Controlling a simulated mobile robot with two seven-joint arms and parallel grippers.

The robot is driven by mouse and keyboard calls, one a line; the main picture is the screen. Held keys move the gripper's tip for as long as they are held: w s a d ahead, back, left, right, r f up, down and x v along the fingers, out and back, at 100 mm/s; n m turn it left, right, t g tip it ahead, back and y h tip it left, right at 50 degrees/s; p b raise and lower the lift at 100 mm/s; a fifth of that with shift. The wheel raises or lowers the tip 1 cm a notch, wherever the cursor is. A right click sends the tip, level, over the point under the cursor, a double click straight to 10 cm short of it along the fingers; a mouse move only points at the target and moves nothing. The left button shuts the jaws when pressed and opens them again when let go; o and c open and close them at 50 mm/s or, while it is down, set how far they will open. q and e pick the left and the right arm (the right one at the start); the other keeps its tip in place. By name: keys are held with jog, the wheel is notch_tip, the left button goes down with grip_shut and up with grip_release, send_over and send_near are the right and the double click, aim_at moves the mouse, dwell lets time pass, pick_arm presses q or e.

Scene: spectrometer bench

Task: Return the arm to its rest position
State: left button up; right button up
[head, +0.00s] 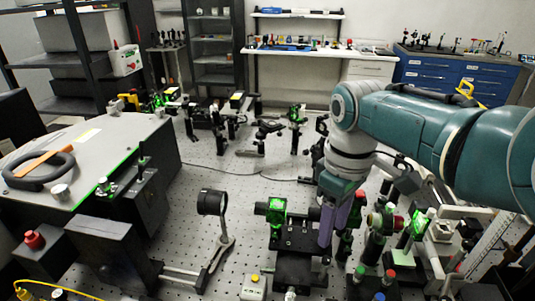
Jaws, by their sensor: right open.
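My right arm (430,125) comes in from the right and bends down over the optical bench (210,165). My right gripper (334,225) points down with its fingers apart, among the optics at the front right. It is close beside a green-lit cube mount (277,205) on a black stage (296,238). I cannot tell whether the fingers touch anything, and I see nothing held between them. The arm hides part of the bench behind it. My left gripper is not in view.
Several post-mounted optics, one green-lit (418,222), crowd the right side near my gripper. A round black lens holder (212,203) stands left of the stage. A grey box (90,150) with a black ring (38,170) is at left. The bench's middle is fairly open.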

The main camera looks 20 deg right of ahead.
jog(key=shift+r, duration=0.95)
jog(key=shift+m+t+h, duration=0.4)
jog(key=shift+m+t, duration=0.3)
jog(key=shift+t, duration=0.2)
jog(key=s, duration=0.3)
jog(key=s+a+f, duration=0.1)
jog(key=s, duration=0.5)
jog(key=shift+s+a+f, duration=0.15)
jog(key=shift+s+f, duration=0.15)
jog(key=shift+s, duration=0.1)
jog(key=s+a+r+m+t+y, duration=0.15)
jog(key=s+a+r, duration=0.35)
jog(key=s+r, duration=0.5)
jog(key=w+p+v, duration=0.2)
jog(key=p+v, duration=0.8)
jog(key=p, duration=0.1)
jog(key=w+a+r+p+v, duration=0.1)
jog(key=w+p+v, duration=0.1)
jog(key=p+v, duration=0.8)
jog(key=shift+w+r+p, duration=0.2)
jog(key=shift+r+p, duration=0.2)
jog(key=shift+p, duration=0.75)
jog(key=shift+f+h, duration=0.1)
jog(key=shift+h, duration=0.15)
